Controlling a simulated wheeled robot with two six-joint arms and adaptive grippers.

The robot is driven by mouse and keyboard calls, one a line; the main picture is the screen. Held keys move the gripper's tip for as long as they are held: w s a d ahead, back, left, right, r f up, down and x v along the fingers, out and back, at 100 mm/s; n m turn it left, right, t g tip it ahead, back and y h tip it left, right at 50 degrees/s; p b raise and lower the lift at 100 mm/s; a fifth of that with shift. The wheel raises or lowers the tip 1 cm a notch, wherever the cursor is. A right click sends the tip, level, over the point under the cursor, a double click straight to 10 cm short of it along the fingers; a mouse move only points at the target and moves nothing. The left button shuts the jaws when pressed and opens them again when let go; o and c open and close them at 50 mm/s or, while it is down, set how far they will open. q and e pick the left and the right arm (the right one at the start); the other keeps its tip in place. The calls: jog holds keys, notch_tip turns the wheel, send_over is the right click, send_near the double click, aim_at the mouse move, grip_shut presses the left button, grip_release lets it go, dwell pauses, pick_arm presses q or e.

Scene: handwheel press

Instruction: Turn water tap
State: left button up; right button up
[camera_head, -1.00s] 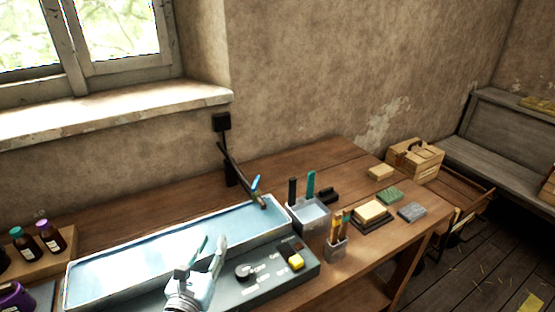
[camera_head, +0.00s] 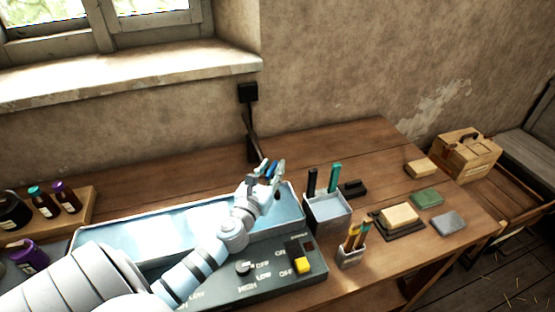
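The water tap (camera_head: 251,135) is a dark pipe that comes down from a black wall box and reaches over the tray, with a small blue handle (camera_head: 271,169) near its end. My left gripper (camera_head: 272,173) is at the blue handle, with its fingers pointing up beside or around it. The pale blue, water-like tray (camera_head: 130,237) lies under my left arm. My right gripper is not in view.
A grey control panel (camera_head: 262,285) with a knob and yellow switch fronts the tray. Right of the gripper stand a grey holder (camera_head: 327,213) and a pencil cup (camera_head: 351,256). Sponges and blocks (camera_head: 401,215) lie farther right. Bottles (camera_head: 40,203) stand at left.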

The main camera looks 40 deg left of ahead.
aim_at(276, 162)
pick_arm(q)
jog(key=x, duration=0.3)
jog(key=shift+w+f, duration=0.2)
jog(key=shift+w, duration=0.25)
jog(key=shift+s+r, duration=0.2)
jog(key=shift+s, duration=0.05)
jog(key=shift+w+f, duration=0.1)
jog(key=shift+w, duration=0.05)
grip_shut()
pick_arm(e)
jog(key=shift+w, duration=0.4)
